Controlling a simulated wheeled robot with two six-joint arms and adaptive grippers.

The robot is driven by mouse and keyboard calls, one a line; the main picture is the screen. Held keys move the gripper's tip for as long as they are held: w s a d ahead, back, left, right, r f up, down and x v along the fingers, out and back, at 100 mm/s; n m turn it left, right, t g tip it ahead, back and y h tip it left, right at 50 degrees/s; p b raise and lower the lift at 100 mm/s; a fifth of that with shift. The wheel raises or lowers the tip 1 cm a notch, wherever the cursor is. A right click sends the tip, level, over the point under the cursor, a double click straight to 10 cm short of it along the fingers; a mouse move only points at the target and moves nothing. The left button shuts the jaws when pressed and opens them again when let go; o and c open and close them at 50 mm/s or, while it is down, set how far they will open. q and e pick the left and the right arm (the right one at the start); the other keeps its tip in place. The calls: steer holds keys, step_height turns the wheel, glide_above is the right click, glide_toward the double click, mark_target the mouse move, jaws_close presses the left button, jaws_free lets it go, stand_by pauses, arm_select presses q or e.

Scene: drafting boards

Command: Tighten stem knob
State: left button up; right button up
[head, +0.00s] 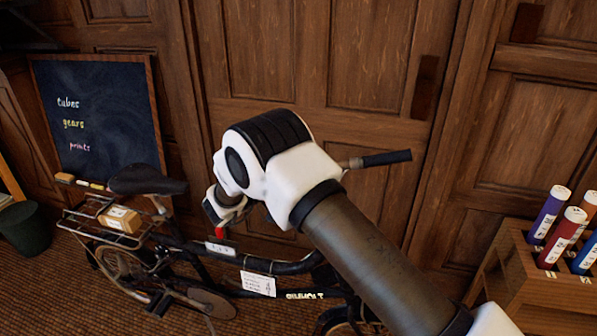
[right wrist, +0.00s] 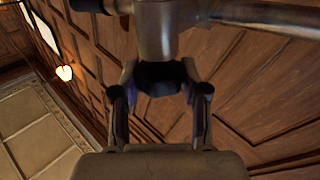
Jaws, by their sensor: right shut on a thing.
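A black bicycle (head: 262,265) stands in front of the wooden door, its saddle at the left. My right arm comes in from the lower right, and its white wrist covers the stem area and part of the handlebar (head: 356,162) in the head view. In the right wrist view, my right gripper (right wrist: 159,84) is shut on a dark stem knob (right wrist: 160,72). The knob sits at the end of a grey metal stem (right wrist: 156,34), with the fingers on either side of it. How tight the knob is cannot be told. My left gripper is not in view.
A wooden rack (head: 535,285) with several coloured tubes stands at the right. A chalkboard (head: 100,115) leans at the left wall, and a dark bin (head: 25,230) stands beside it. The bicycle's rear rack carries a small box (head: 120,219). Wooden panelling (head: 365,60) rises close behind the bicycle.

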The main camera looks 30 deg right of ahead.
steer(key=shift+r+m+g+b, duration=0.1)
steer(key=shift+m+g+b, duration=0.4)
steer(key=shift+m+g, duration=0.4)
steer(key=shift+g, duration=0.3)
steer(key=o, duration=1.2)
steer(key=shift+c, duration=0.2)
steer(key=a+f, duration=0.2)
steer(key=a, duration=0.9)
steer(key=shift+w+a+f, duration=0.2)
steer(key=shift+w+a, duration=0.1)
steer(key=shift+w, duration=0.15)
